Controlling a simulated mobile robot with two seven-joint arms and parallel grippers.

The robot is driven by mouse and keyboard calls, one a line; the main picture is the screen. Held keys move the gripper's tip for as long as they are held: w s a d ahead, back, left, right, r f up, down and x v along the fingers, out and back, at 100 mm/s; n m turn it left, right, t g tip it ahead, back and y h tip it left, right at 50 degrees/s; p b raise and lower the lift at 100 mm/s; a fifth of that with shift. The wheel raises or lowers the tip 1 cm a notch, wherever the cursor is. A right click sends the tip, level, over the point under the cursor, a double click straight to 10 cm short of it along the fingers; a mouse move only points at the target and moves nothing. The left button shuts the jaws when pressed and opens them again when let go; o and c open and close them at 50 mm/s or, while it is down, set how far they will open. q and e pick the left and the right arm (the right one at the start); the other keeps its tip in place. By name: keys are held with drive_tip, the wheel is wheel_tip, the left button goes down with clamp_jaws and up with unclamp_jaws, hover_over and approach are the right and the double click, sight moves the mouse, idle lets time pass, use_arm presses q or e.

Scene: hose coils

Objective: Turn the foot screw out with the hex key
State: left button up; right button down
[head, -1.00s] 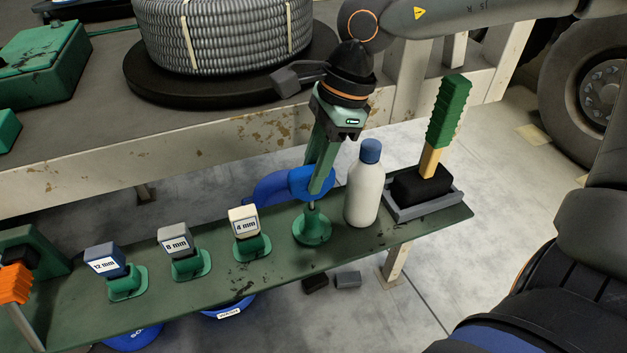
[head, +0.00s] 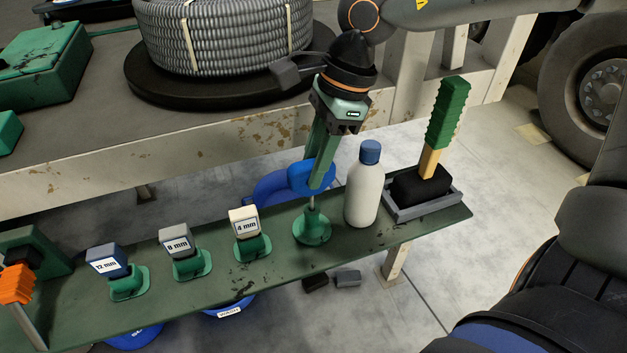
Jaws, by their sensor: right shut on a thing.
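My right gripper (head: 318,185) reaches down from the upper right and is shut on a tool that looks like the hex key. A blue part (head: 306,176) shows at its fingers, and a thin metal shaft (head: 312,206) runs down to a green round stand (head: 312,230) on the shelf. Whether the shaft is in the stand or just above it, I cannot tell. The fingers hide part of the grip. Blocks labelled 12 mm (head: 107,261), 8 mm (head: 176,240) and 4 mm (head: 244,222) sit on green stands to the left. I cannot make out the foot screw. My left gripper is not in view.
A white bottle with a blue cap (head: 364,188) stands close right of the gripper. A green-handled brush (head: 446,120) sits in a grey tray (head: 430,207) at the shelf's right end. A grey hose coil (head: 225,35) lies on the bench behind. The front strip of the green shelf (head: 205,297) is mostly clear.

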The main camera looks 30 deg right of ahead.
drive_tip(key=shift+r+p, duration=2.5)
drive_tip(key=shift+r, duration=1.45)
drive_tip(key=c, duration=1.3)
unclamp_jaws()
clamp_jaws()
drive_tip(key=shift+f, duration=0.15)
wheel_tip(320, 180, down, 6)
drive_tip(key=b, duration=0.4)
drive_tip(key=shift+r, duration=0.25)
